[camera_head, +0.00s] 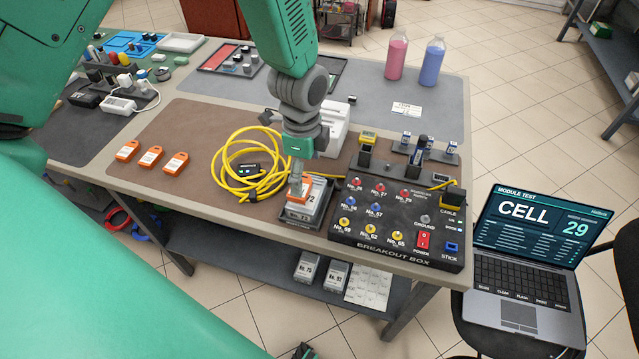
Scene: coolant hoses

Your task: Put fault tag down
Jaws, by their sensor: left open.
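An orange fault tag (300,193) lies on top of a grey module marked 73 (299,217), at the front edge of the bench beside the breakout box. My left gripper (299,182) points down right at this tag, with its jaws open around or just above it; the fingers partly hide the tag, and I cannot tell if they touch it. Several more orange tags, such as this one (150,156), lie in a row on the brown mat to the left. My right gripper is not in view.
The black breakout box (395,262) with knobs and plugs stands just right of the module. A coiled yellow cable (232,176) lies to the left. A white box (336,128) stands behind my gripper. A laptop (528,262) rests on a chair at the right.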

